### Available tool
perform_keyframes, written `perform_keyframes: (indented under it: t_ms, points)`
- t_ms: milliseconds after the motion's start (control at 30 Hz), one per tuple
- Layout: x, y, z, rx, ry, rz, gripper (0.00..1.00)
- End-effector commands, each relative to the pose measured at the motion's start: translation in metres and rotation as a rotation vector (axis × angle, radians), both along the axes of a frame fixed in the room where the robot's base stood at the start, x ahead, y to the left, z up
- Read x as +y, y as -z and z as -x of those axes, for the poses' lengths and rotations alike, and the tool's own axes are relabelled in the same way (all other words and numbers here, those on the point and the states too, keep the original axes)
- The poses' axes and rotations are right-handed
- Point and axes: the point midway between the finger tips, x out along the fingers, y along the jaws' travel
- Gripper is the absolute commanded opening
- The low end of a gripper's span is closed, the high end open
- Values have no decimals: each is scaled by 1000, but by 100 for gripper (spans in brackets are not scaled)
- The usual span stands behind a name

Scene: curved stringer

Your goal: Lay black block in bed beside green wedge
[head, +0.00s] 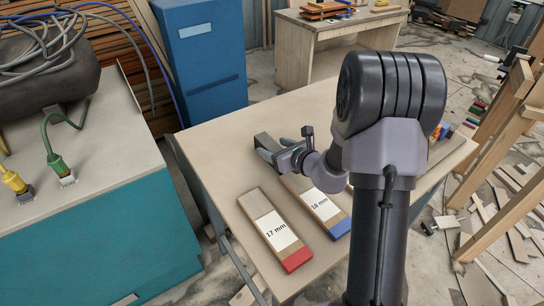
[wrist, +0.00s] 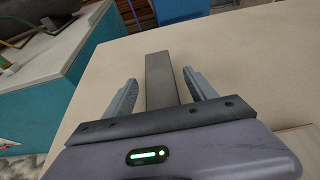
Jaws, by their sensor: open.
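A dark grey-black block (wrist: 161,78) lies on the tan table in the wrist view, lengthwise between my gripper's two fingers. A gap shows on each side of it. My gripper (wrist: 161,92) is open around the block. In the head view my gripper (head: 270,152) is low at the table's left part, with the dark block (head: 264,142) at its tip. The block's near end is hidden behind the gripper's body. I cannot make out a green wedge or a bed; my arm covers much of the table's right part.
Boards marked 17 mm, with a red end (head: 268,230), and 18 mm, with a blue end (head: 320,208), lie on the table's near part. Small coloured pieces (head: 441,130) show at its right. A blue cabinet (head: 205,60) stands behind; a teal bench (head: 90,225) stands left.

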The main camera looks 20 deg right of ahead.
Motion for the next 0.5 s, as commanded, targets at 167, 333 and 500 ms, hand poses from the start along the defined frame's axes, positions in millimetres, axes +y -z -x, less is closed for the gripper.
perform_keyframes:
  t_ms: [167,333,500]
  points:
    - [0,-1,-1,0,0,0,65]
    - [0,-1,-1,0,0,0,36]
    - [0,-1,0,0,0,0,3]
